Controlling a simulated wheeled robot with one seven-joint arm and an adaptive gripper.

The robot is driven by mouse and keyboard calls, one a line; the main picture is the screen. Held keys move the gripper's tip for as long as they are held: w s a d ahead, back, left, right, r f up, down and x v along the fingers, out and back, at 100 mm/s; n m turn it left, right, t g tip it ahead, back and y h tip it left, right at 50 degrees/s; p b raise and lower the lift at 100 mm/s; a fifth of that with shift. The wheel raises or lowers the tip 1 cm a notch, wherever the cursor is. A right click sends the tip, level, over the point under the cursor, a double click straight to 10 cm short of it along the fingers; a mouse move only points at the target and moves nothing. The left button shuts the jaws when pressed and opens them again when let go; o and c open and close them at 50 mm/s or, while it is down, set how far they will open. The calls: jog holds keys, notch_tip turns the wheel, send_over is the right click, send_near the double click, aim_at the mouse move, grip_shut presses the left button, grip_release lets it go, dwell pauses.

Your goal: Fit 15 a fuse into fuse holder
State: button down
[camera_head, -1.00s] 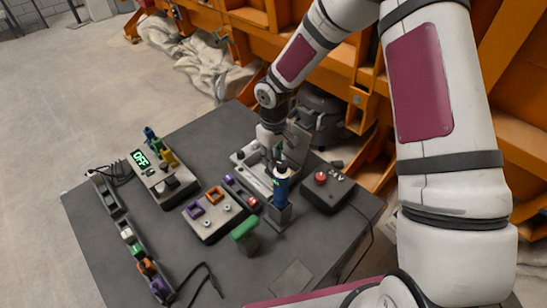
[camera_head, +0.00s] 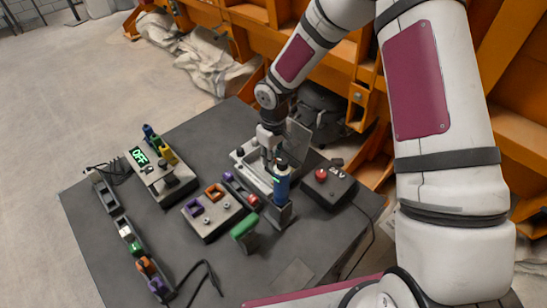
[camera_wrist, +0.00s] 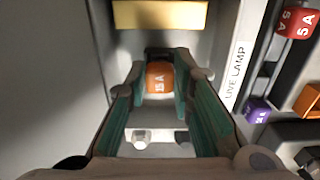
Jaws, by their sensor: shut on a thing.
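An orange fuse (camera_wrist: 159,78) marked 15 A is between my fingertips in the wrist view. My gripper (camera_wrist: 160,72) is shut on it, and its teal finger pads run along both sides. A dark recess lies just beyond the fuse; I cannot tell whether the fuse is inside it or in front of it. In the head view my gripper (camera_head: 268,158) is low over a grey metal fixture (camera_head: 248,162) with an upright plate, which appears to be the fuse holder. The fuse is too small to make out there. A brass bar (camera_wrist: 160,14) lies beyond the fingers.
A LIVE LAMP label (camera_wrist: 236,75), a red 5 A fuse (camera_wrist: 298,20) and a purple piece (camera_wrist: 257,108) are right in the wrist view. A blue cylinder (camera_head: 282,185) stands close to my gripper. A red-button box (camera_head: 325,185) and a socket block (camera_head: 212,212) flank the fixture.

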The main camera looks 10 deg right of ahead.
jog(key=shift+f+b, duration=0.3)
jog(key=shift+f, duration=0.25)
jog(key=c, duration=1.3)
grip_release()
jog(key=o, duration=0.5)
jog(key=shift+c, duration=0.2)
jog(key=shift+r, duration=0.1)
jog(key=shift+r+p, duration=1.8)
jog(key=shift+r, duration=2.1)
